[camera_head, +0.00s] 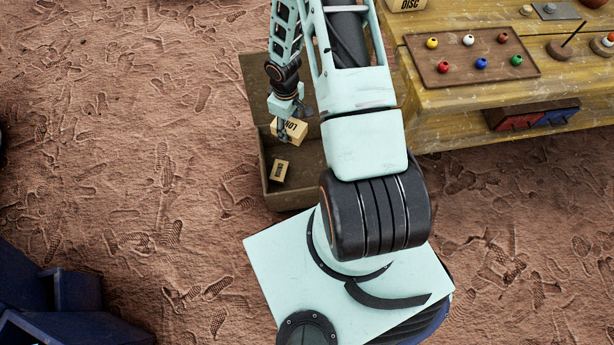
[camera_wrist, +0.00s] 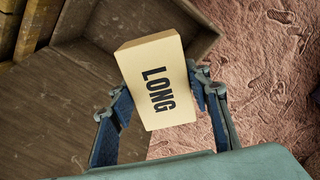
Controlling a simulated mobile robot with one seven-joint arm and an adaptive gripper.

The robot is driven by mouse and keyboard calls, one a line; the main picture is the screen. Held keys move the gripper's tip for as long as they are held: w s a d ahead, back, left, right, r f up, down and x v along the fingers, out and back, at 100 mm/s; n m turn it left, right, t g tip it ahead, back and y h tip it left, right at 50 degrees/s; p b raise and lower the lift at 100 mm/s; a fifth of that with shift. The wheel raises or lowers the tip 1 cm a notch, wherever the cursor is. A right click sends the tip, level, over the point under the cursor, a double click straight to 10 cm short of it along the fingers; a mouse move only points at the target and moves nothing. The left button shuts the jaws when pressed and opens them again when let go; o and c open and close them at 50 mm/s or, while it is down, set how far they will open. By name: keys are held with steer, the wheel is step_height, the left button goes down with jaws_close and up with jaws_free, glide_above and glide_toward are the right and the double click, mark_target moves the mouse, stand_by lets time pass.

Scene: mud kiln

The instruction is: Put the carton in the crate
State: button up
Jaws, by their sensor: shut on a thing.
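The carton (camera_wrist: 158,82) is a tan box with LONG printed on it. My gripper (camera_wrist: 163,92) is shut on it, one finger at each side. In the head view the carton (camera_head: 291,130) shows under my gripper (camera_head: 288,122), over the open brown wooden crate (camera_head: 266,178). The wrist view shows the crate's wooden wall (camera_wrist: 204,46) and floor beyond the carton. I cannot tell how high the carton is above the crate floor. My arm hides the crate's right part.
A small tan box (camera_head: 279,171) lies in the crate's front part. A yellow wooden bench (camera_head: 440,122) stands at the right, with a brown tray (camera_head: 440,72) of coloured balls on it. Blue bins (camera_head: 75,290) stand at the lower left. The ground left of the crate is clear.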

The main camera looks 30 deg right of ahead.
mark_target(303, 184)
steer(key=s+d+f+n+b, duration=0.1)
steer(key=f+b, duration=0.4)
steer(key=f, duration=0.7)
steer(key=s+f+n+b, duration=0.1)
steer(key=f+n+b, duration=0.3)
steer(key=f, duration=0.8)
steer(key=s+d+f+n+b, duration=0.1)
steer(key=f+n+b, duration=0.1)
steer(key=f+b, duration=0.5)
steer(key=shift+d+f+n, duration=0.15)
steer(key=shift+f, duration=1.25)
steer(key=shift+d+f+n, duration=0.15)
steer(key=shift+f, duration=1.2)
steer(key=shift+f+b, duration=0.95)
steer(key=shift+f, duration=1.15)
steer(key=shift+f, duration=0.15)
steer(key=o, duration=1.6)
steer(key=shift+c, duration=0.2)
step_height(303, 184, up, 12)
steer(key=p, duration=0.4)
steer(key=shift+r, duration=0.2)
